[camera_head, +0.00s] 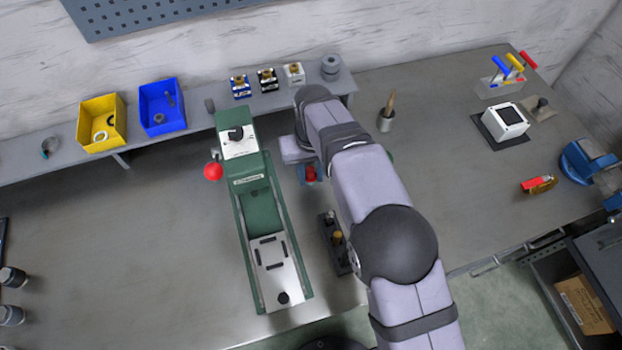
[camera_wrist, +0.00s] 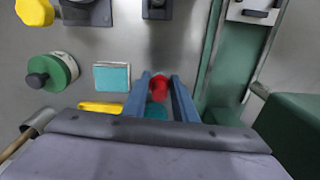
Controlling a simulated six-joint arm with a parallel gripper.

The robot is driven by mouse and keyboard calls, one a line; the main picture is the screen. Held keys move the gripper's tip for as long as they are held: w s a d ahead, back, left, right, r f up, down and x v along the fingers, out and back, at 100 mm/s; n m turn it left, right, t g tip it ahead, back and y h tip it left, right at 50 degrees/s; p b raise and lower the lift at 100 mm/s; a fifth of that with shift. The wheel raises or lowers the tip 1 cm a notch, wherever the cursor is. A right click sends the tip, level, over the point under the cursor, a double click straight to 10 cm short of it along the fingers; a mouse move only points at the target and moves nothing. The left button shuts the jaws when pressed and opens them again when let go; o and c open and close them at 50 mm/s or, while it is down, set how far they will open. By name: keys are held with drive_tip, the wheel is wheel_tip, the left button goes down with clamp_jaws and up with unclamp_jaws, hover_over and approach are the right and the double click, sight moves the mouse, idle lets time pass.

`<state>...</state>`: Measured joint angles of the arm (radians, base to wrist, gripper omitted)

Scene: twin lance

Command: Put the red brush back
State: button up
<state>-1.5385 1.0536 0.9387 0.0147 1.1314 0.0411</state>
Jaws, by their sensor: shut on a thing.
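My gripper (camera_head: 311,175) is near the middle of the bench, just right of the green machine. Its blue fingers (camera_wrist: 161,90) are shut on a small rounded red thing, taken to be the red brush (camera_wrist: 159,88). The red also shows between the fingers in the head view (camera_head: 311,173). Most of it is hidden by the fingers, and I cannot make out bristles. A teal patch shows below it in the wrist view. I cannot tell whether it touches the bench.
The green machine (camera_head: 242,190) with a red ball knob (camera_head: 213,171) stands close left. A dark holder (camera_head: 335,243) is in front. A cup (camera_head: 386,124) with a wooden handle stands behind right. A handle rack (camera_head: 498,86) is far right. Bench right of my arm has free room.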

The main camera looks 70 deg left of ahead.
sight(311, 178)
drive_tip(key=shift+f+p, duration=0.6)
drive_tip(key=shift+f, duration=1.2)
drive_tip(key=shift+f, duration=0.1)
drive_tip(key=shift+f, duration=0.15)
drive_tip(key=o, duration=1)
wheel_tip(311, 178, up, 12)
drive_tip(key=b, duration=0.3)
drive_tip(key=shift+w+d+r+b, duration=0.1)
drive_tip(key=shift+r+b, duration=0.15)
drive_tip(key=shift+b, duration=0.1)
